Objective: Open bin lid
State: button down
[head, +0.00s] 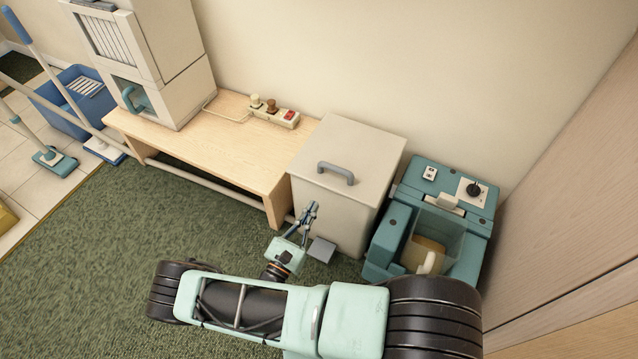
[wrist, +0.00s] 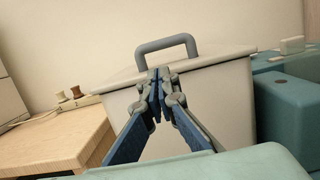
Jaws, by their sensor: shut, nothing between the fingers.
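A cream square bin (head: 329,208) stands on the carpet between the wooden bench and a teal machine. Its flat lid (head: 372,155) is down, with a grey arched handle (head: 336,173) on top. A grey pedal (head: 321,250) sticks out at the bin's front foot. My gripper (head: 312,208) is in front of the bin's front face, below the lid's height, with its fingers together and empty. In the wrist view the fingertips (wrist: 158,73) appear just below the handle (wrist: 167,48), in front of the lid's front edge (wrist: 200,62). I cannot tell whether they touch the bin.
The wooden bench (head: 190,160) carries a white cabinet and a power strip (head: 274,112) beside the bin's left. The teal machine (head: 450,187) stands close on its right. A wall is behind. Green carpet (head: 90,240) is clear at the left front.

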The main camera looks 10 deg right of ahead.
aim_at(327, 185)
jog(key=b+x, duration=0.1)
jog(key=x, duration=0.9)
jog(key=shift+f+b, duration=0.1)
jog(key=shift+b, duration=0.25)
